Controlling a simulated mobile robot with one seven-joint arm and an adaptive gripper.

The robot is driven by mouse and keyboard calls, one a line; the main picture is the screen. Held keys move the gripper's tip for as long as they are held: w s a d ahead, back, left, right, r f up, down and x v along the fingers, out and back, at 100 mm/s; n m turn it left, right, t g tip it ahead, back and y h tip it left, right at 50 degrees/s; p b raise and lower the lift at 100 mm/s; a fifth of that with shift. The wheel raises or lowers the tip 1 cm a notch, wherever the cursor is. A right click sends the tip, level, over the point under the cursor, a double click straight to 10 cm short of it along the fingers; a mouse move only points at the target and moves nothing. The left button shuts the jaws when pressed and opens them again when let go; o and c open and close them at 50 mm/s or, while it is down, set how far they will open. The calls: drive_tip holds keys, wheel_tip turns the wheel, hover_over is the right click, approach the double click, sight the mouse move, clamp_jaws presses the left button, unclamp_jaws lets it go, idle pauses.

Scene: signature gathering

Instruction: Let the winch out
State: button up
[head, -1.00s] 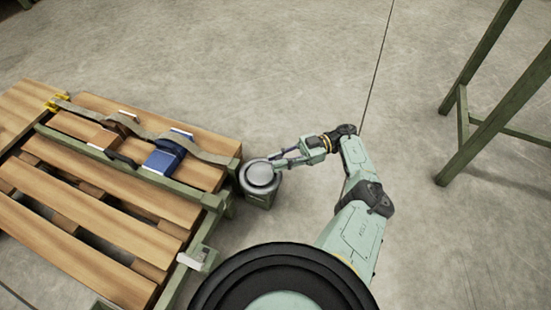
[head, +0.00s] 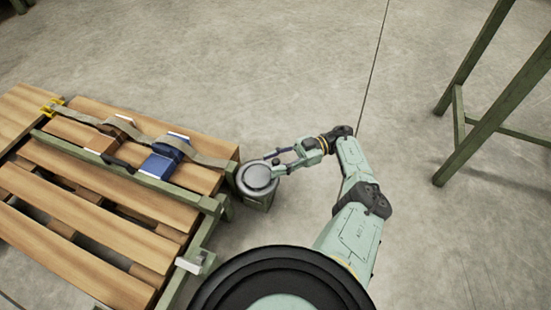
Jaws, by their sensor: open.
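The winch (head: 257,178) is a round, grey-topped drum on a green housing at the right end of the pallet's green rail. A grey strap (head: 205,159) runs from the winch side leftward across the pallet, over a blue book-like block and a brown one, to a yellow hook (head: 52,106). My gripper (head: 275,161) is at the upper right rim of the winch, with its fingers open. One finger lies along the far side of the drum and the other near its right edge. I cannot tell whether they touch it.
The wooden slatted pallet (head: 90,216) with a green frame fills the left. The blue block (head: 161,165) and brown block (head: 103,142) lie under the strap. A green metal stand (head: 490,122) is at the right. The concrete floor between is clear.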

wheel_tip(320, 180, up, 10)
drive_tip(key=shift+f, duration=0.1)
idle(0.4)
